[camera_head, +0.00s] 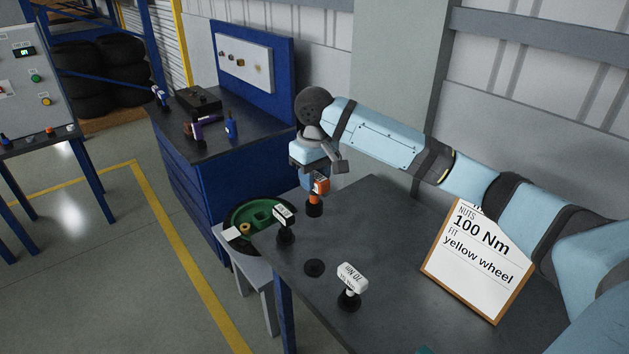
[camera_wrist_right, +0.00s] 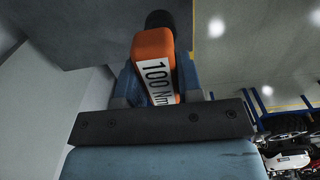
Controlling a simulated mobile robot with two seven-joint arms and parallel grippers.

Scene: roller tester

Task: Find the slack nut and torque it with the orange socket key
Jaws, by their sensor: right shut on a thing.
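My right gripper (camera_head: 317,178) is shut on the orange socket key (camera_head: 320,187), held with its black socket pointing down, near the back edge of the grey table. In the right wrist view the orange key (camera_wrist_right: 155,48) sits between the fingers (camera_wrist_right: 153,80), its white label reading "100 Nm". Two white keys stand on the table: one (camera_head: 283,214) at the left edge, one (camera_head: 352,277) nearer the front. A bare black round base (camera_head: 314,267) lies between them. A sign (camera_head: 478,262) reads "NUTS 100 Nm FIT yellow wheel". No nut is clearly identifiable as slack. My left gripper is not in view.
A blue workbench (camera_head: 205,185) with tools stands behind. A control panel (camera_head: 32,85) and stacked tyres (camera_head: 85,75) are far left. Open floor lies left.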

